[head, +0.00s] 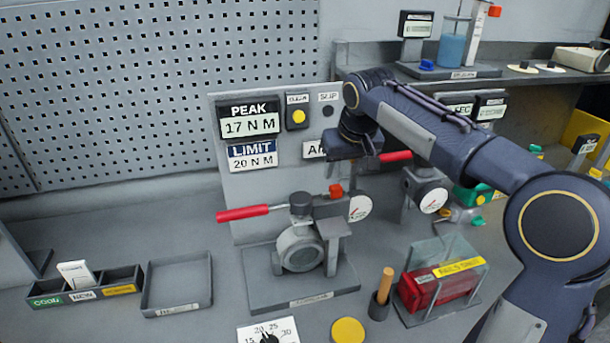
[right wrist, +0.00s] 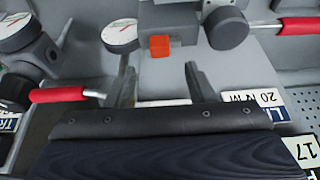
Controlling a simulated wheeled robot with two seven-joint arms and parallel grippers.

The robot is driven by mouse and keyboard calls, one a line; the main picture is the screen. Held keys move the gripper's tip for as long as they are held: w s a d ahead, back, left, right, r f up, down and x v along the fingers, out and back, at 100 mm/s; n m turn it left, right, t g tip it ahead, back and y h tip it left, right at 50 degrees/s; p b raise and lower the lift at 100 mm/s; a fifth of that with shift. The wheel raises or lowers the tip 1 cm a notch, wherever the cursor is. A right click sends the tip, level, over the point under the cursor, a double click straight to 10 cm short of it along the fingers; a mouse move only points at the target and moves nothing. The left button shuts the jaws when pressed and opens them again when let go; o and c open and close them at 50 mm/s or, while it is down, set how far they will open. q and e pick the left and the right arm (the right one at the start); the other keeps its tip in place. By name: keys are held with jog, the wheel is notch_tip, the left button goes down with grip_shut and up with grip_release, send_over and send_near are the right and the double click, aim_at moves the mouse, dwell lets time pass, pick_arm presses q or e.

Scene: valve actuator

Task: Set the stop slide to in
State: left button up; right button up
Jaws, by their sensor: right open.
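The valve actuator (head: 302,248) stands on a grey base plate in the middle of the bench. A small orange-red block (head: 336,191), which looks like the stop slide, sits on top of it, right of the round hub. The block also shows in the right wrist view (right wrist: 160,46). My right gripper (right wrist: 160,82) is open and empty, its two fingers pointing toward the block and apart from it. The block lies just beyond the fingertips, between their lines. In the head view the gripper hangs above the block, its fingers hard to make out. My left gripper is not in view.
A red-handled lever (head: 243,213) sticks out left from the actuator. A panel (head: 222,165) with PEAK and LIMIT plates stands behind. A dial gauge (head: 360,208) sits close right of the block. An empty tray (head: 178,308) and a clear cover (head: 452,252) stand nearby.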

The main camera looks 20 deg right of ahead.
aim_at(336, 187)
jog(key=shift+p+x, duration=0.35)
jog(key=shift+x, duration=3.45)
jog(key=shift+w, duration=0.1)
grip_shut()
